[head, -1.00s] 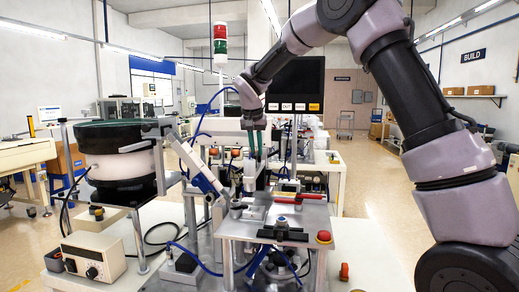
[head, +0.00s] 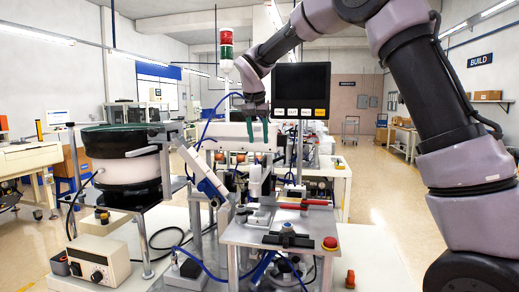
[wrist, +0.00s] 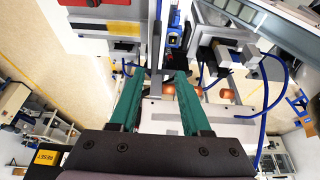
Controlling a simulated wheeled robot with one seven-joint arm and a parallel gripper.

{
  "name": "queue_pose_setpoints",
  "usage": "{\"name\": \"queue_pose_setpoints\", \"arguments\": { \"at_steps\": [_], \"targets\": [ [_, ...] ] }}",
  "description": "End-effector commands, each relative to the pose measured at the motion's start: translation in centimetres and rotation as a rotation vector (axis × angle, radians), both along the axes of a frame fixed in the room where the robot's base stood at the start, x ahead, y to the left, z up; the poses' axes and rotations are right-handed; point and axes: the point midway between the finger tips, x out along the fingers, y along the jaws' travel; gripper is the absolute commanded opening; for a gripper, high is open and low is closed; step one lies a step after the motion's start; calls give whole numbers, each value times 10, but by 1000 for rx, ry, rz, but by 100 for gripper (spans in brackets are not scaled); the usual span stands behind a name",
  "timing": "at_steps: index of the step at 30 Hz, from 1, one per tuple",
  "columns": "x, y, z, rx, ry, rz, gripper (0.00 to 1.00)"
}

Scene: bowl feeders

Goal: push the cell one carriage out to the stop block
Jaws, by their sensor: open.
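My gripper (head: 258,142) is open and empty, raised above the back of the cell's metal plate (head: 240,236). In the wrist view its two green fingers (wrist: 158,82) are spread, with nothing held between them. On the plate a dark block with a blue top (head: 288,239) sits near the front, apart from the gripper. A red bar (head: 302,202) lies along the back of the plate. A grey upright cylinder (head: 255,184) stands below the gripper. I cannot tell for sure which part is the carriage and which the stop block.
A bowl feeder (head: 120,165) stands at left, with a white control box (head: 97,259) in front. A red button (head: 330,243) is at the plate's right corner. A dark monitor (head: 302,85) stands behind.

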Motion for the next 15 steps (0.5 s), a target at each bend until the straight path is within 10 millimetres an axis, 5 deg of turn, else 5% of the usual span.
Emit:
{"name": "queue_pose_setpoints", "arguments": {
  "at_steps": [6,15],
  "targets": [
    [-12,3,29,2,0,1,48],
    [-14,3,35,1,0,1,48]
  ]
}}
